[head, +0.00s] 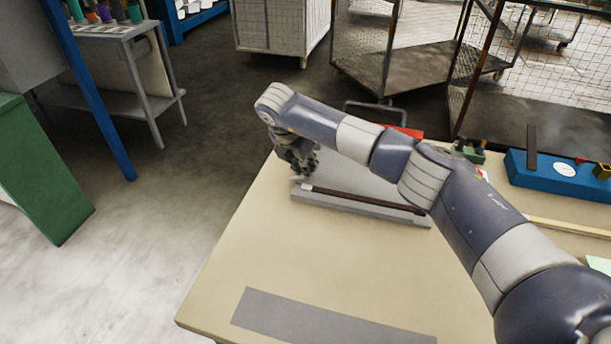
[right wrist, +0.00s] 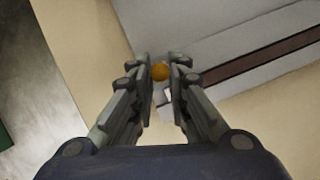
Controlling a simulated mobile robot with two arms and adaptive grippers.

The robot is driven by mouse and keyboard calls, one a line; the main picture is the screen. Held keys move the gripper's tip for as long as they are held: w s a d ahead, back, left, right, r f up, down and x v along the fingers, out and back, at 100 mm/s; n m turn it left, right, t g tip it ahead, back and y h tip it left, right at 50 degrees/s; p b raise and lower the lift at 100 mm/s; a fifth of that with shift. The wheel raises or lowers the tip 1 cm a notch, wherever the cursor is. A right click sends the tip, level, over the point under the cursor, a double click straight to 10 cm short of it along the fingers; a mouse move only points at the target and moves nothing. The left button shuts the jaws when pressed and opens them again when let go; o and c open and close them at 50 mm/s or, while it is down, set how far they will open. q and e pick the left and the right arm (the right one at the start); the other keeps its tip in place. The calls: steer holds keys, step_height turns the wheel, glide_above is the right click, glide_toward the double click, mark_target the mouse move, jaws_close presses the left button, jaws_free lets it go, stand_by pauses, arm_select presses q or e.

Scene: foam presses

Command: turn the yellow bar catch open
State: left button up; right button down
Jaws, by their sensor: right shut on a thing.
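My right gripper (head: 302,166) reaches down at the left end of a flat grey press (head: 355,204) on the table. In the right wrist view its fingertips (right wrist: 161,78) are closed about a small yellow-orange round end, which I take as part of the yellow bar catch (right wrist: 160,72). The rest of the catch is hidden by the fingers, so its angle cannot be told. A dark brown strip (head: 365,200) runs along the press's near side; it also shows in the right wrist view (right wrist: 250,65). My left gripper is not in view.
The beige table (head: 270,260) is bare around the press's near side, apart from a flat grey strip (head: 320,318) at the front. A blue tray (head: 550,180) sits at the right. A red thing (head: 407,132) is behind my arm. Wire carts stand beyond.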

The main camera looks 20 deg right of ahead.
steer(key=m+b, duration=0.1)
steer(key=m+g+b, duration=0.1)
steer(key=shift+w+a+f+m+h, duration=0.1)
steer(key=shift+w+f+m+h, duration=0.1)
steer(key=shift+m+h, duration=0.1)
steer(key=shift+r+m+g+b, duration=0.15)
steer(key=shift+m+g+b, duration=0.35)
steer(key=shift+m+b, duration=0.7)
steer(key=c, duration=1.5)
jaws_free()
steer(key=v, duration=1.2)
